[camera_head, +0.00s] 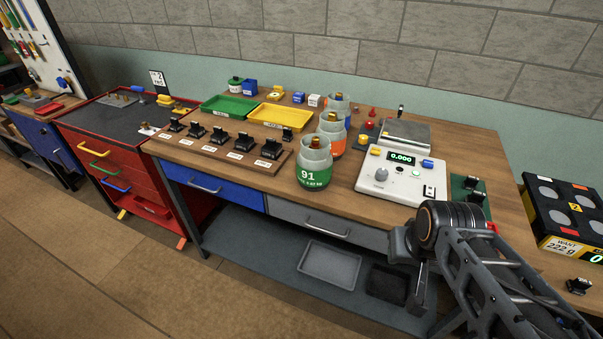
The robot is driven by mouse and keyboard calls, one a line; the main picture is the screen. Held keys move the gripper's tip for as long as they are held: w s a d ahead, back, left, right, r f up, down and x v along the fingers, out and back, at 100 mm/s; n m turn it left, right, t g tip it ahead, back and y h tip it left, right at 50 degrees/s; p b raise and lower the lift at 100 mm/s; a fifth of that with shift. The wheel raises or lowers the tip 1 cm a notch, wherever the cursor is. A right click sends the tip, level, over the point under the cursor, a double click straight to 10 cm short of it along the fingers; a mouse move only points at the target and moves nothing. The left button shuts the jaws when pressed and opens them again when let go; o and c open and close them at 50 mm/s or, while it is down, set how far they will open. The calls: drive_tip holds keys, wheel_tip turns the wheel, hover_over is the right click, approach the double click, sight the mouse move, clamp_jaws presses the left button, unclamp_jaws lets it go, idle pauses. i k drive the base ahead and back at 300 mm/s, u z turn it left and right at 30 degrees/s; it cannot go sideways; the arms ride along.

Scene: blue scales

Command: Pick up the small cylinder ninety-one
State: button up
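The small cylinder ninety-one (313,175) stands upright on the wooden workbench, near its front edge. It has a grey top with a brass-coloured knob and a green band reading 91. My gripper (415,280) seems to be the grey part at the end of my dark arm, at lower right in front of the bench. It is right of the cylinder and lower in the picture, well apart from it. My arm partly hides it, and its fingers cannot be made out clearly.
Orange-banded (333,145) and blue-banded (345,112) cylinders stand close behind ninety-one. A white scale console (402,178) is to its right. A rack of black clips (215,148) is to its left, with green (230,108) and yellow (272,117) trays behind.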

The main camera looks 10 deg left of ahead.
sight(315, 160)
drive_tip(key=u, duration=0.45)
drive_tip(key=i, duration=0.4)
drive_tip(key=u, duration=1.55)
